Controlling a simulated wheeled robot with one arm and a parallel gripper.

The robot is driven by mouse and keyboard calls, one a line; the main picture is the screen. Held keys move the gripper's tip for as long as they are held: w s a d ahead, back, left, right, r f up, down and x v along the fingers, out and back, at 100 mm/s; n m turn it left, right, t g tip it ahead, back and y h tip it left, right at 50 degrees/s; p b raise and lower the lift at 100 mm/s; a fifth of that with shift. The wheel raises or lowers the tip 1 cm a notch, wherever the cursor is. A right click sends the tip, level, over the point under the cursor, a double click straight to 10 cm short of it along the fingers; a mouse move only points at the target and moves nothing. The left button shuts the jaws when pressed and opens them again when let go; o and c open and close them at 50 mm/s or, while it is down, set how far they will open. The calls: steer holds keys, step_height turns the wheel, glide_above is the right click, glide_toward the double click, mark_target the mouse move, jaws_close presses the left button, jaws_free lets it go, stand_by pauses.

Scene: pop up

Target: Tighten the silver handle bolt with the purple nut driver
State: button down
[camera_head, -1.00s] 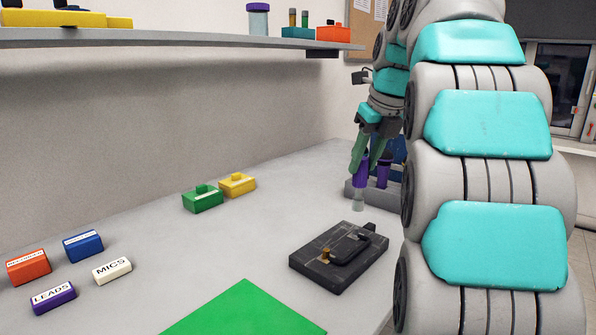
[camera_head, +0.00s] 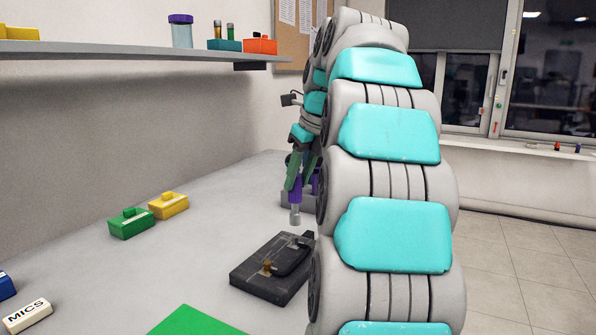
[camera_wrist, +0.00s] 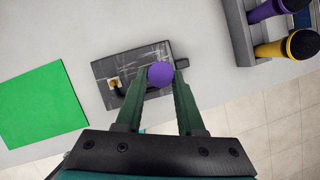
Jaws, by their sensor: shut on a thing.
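My gripper (camera_head: 301,168) is shut on the purple nut driver (camera_head: 296,193), which hangs upright with its silver socket pointing down. In the wrist view, the round purple end (camera_wrist: 160,74) shows between the green fingers, over the black case. The black case (camera_head: 252,281) lies flat on the table; it also shows in the wrist view (camera_wrist: 137,62). A black handle (camera_head: 292,258) is on its top, with a brass-coloured bolt (camera_head: 267,268) at the near end. No silver bolt can be made out. The driver looks above the case's far part, and I see no contact.
A grey rack (camera_wrist: 238,28) with purple and yellow drivers stands behind the gripper. A green mat (camera_head: 195,322) lies in front of the case. A shelf (camera_head: 130,59) overhangs the back.

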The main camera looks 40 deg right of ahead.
mark_target(300, 186)
step_height(300, 186, down, 3)
steer(key=shift+r, duration=0.15)
steer(key=shift+r+p, duration=0.15)
steer(key=shift+p, duration=0.25)
stand_by(0.6)
steer(key=shift+f, duration=0.35)
steer(key=shift+f, duration=0.35)
steer(key=shift+f, duration=0.65)
stand_by(0.6)
steer(key=shift+r, duration=1.05)
